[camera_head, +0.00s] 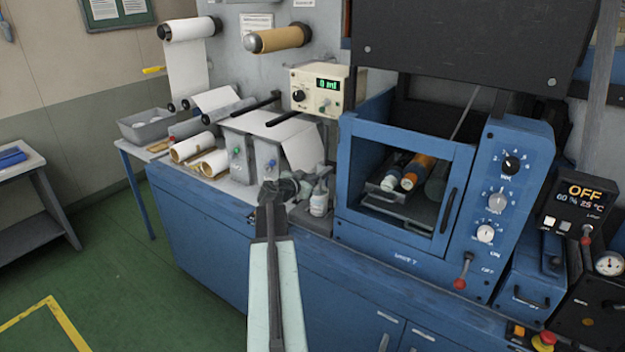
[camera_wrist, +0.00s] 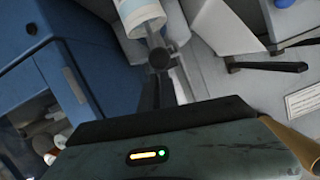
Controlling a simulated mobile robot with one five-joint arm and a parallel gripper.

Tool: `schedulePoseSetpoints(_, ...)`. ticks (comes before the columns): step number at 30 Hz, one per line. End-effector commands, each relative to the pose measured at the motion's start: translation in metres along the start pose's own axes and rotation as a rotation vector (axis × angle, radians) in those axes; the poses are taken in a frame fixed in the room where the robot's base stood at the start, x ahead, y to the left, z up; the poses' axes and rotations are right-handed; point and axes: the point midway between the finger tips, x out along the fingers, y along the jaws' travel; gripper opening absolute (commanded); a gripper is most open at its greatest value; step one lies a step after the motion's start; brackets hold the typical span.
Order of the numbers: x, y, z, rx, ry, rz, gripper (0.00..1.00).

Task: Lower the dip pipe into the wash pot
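A small white pot with a blue band (camera_head: 319,203), probably the wash pot, stands on the bench just left of the blue cabinet. A similar white and blue container (camera_wrist: 141,14) is cut off at the top of the wrist view. A dark grey fitting (camera_head: 290,187) sits left of the pot, and I cannot make out a separate dip pipe in it. My gripper (camera_head: 269,192) is at this fitting. In the wrist view, my dark fingers (camera_wrist: 163,82) reach a round dark knob (camera_wrist: 159,58) beside the container. I cannot tell whether they touch or grip it.
The blue cabinet (camera_head: 345,190) with its open-fronted chamber stands close on the right. Grey units (camera_head: 250,150) with paper rolls (camera_head: 192,147) fill the bench to the left. A cream meter (camera_head: 322,92) stands behind.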

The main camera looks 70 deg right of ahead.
Motion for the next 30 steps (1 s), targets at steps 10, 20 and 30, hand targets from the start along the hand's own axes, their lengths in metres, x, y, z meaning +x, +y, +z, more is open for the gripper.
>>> schedulePoseSetpoints(10,-0.012,-0.004,-0.03,0.004,-0.005,-0.002,0.0)
schedulePoseSetpoints(20,-0.079,-0.001,-0.042,0.002,-0.001,-0.005,0.0)
schedulePoseSetpoints(30,-0.114,-0.003,-0.039,0.001,0.0,-0.004,0.0)
